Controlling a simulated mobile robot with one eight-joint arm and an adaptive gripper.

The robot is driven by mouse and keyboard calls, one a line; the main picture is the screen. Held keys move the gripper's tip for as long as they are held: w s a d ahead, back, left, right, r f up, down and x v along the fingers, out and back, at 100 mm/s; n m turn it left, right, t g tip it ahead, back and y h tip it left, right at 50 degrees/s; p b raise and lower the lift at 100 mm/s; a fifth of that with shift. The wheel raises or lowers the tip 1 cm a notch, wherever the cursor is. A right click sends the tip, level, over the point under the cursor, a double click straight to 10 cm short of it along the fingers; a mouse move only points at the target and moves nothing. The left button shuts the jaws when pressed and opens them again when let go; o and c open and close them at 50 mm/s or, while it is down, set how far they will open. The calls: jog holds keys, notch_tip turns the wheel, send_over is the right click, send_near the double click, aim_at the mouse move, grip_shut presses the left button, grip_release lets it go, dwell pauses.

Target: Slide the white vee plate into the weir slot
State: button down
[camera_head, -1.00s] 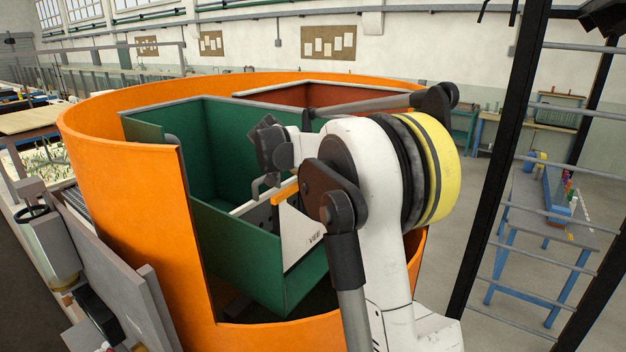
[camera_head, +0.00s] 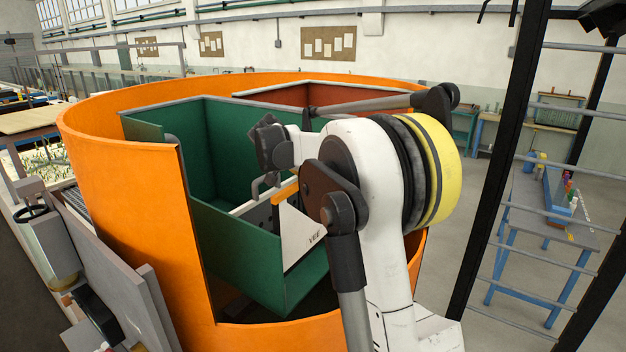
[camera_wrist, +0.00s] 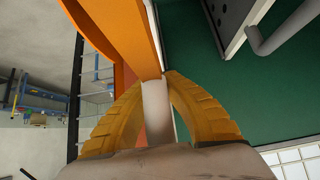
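In the wrist view the two ridged yellow fingers close in on both sides of a pale upright edge (camera_wrist: 157,105), apparently the plate's top part. The plate's lower part and the weir slot cannot be made out.
A grey-white panel with holes (camera_wrist: 228,18) and a bent grey bar (camera_wrist: 285,28) are close to the fingers. The green box wall (camera_head: 235,257) stands in front of the plate. A tall orange curved wall (camera_head: 130,200) surrounds the boxes; a red box (camera_head: 330,96) is behind.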

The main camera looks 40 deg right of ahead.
aim_at(296, 201)
notch_tip(296, 201, down, 12)
jog(key=b, duration=0.8)
jog(key=shift+b, duration=0.35)
dwell(4.1)
jog(key=c, duration=1.5)
grip_release()
jog(key=shift+s, duration=0.1)
jog(key=shift+c, duration=0.2)
jog(key=v, duration=1.2)
jog(key=shift+a+r, duration=0.1)
